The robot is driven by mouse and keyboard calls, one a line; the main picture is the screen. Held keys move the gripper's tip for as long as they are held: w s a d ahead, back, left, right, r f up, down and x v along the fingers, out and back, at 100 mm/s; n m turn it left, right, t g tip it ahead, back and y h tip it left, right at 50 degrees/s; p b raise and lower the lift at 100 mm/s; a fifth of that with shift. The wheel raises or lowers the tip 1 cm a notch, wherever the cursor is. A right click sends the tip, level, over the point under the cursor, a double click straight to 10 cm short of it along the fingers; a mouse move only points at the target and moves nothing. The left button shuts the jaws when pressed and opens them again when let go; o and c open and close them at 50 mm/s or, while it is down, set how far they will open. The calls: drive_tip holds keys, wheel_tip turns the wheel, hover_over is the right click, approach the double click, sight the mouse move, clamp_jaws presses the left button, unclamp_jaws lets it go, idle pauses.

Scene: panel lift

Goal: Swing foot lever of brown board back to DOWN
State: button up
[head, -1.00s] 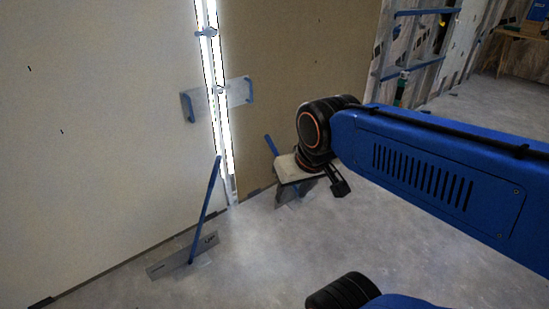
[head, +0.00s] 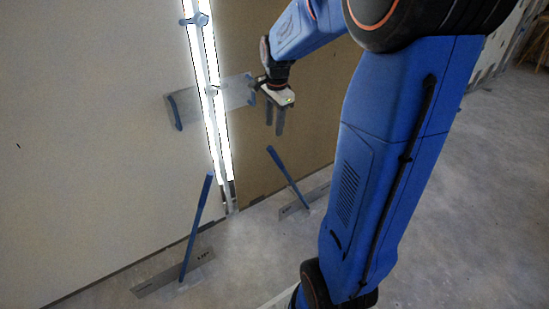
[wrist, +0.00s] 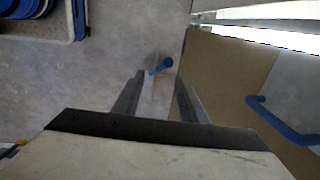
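The brown board (head: 300,60) stands right of a bright lit gap. Its foot lever (head: 287,175) is a blue bar rising from a grey floor plate (head: 318,196) at the board's base, its upper end leaning left. My gripper (head: 274,132) hangs fingers down in front of the brown board, above the lever's upper end and apart from it. In the wrist view, the two grey fingers (wrist: 158,85) are spread and empty. The lever's blue end (wrist: 162,65) shows between and beyond their tips.
A pale board (head: 90,120) stands left of the gap, with a second blue lever (head: 198,225) on its floor plate (head: 150,286). A grey cross plate with blue handles (head: 184,105) spans the gap close to my gripper. Concrete floor (head: 440,200) is clear at right.

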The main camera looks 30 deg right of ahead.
sight(275, 157)
drive_tip(key=shift+m, duration=0.9)
drive_tip(key=w+f, duration=0.1)
drive_tip(key=f, duration=0.5)
drive_tip(key=w+d+f, duration=0.1)
drive_tip(key=f, duration=0.6)
drive_tip(key=w+d+f, duration=0.1)
drive_tip(key=f, duration=0.5)
drive_tip(key=shift+w+d+f, duration=0.15)
drive_tip(key=shift+w+d, duration=0.1)
drive_tip(key=shift+w, duration=0.05)
clamp_jaws()
